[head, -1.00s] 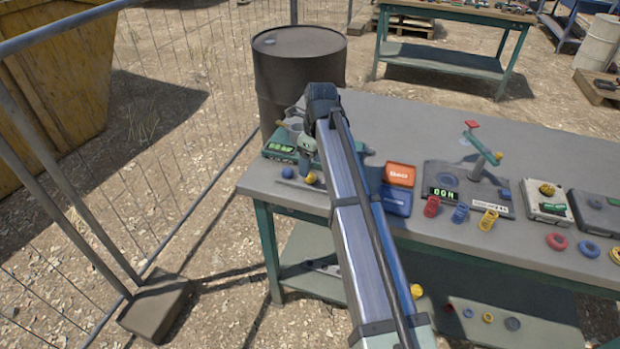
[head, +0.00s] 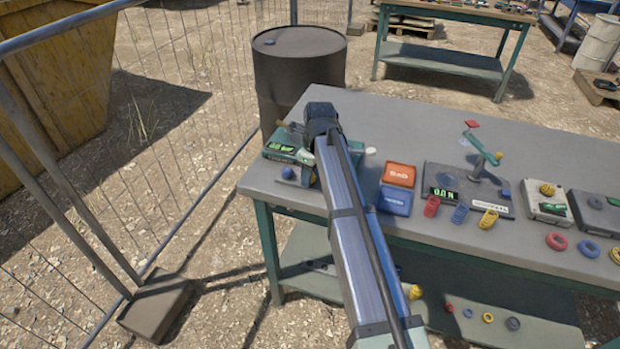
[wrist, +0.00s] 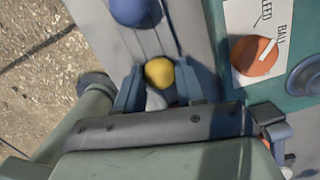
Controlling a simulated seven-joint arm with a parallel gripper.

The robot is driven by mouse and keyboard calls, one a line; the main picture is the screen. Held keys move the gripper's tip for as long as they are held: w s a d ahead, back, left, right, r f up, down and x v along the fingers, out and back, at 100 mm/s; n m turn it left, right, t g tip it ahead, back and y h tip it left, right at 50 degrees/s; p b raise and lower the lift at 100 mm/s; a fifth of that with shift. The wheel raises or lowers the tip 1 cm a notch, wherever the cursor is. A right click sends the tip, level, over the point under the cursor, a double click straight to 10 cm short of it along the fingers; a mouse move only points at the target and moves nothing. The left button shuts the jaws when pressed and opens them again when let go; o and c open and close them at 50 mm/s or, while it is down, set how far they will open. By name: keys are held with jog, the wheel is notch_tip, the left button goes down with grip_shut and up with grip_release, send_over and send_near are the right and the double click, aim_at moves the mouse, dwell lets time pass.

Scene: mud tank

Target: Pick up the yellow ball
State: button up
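The yellow ball (wrist: 159,72) sits between the two fingers of my gripper (wrist: 159,80) in the wrist view. One finger is close on each side of it, with little or no gap. I cannot tell whether the fingers press on it. A blue ball (wrist: 135,10) lies just beyond the fingertips, apart from them. In the head view the blue ball (head: 289,173) shows near the left front corner of the table, left of my gripper. There the yellow ball and the fingertips are hidden by my arm.
An orange round part (wrist: 253,56) lies near the fingers. Orange (head: 398,173) and blue boxes (head: 395,201) stand right of my arm. A dark barrel (head: 299,75) stands behind the table.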

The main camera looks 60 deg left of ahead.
jog(key=c, duration=0.5)
jog(key=shift+r, duration=0.6)
jog(key=r, duration=0.8)
jog(key=shift+w+r, duration=0.2)
jog(key=shift+w, duration=0.15)
jog(key=w+a, duration=0.2)
jog(key=w, duration=0.3)
jog(key=w+a+r, duration=0.1)
jog(key=w+a, duration=0.1)
jog(key=w, duration=0.3)
jog(key=w+a, duration=0.3)
jog(key=w, duration=0.2)
jog(key=shift+r, duration=0.4)
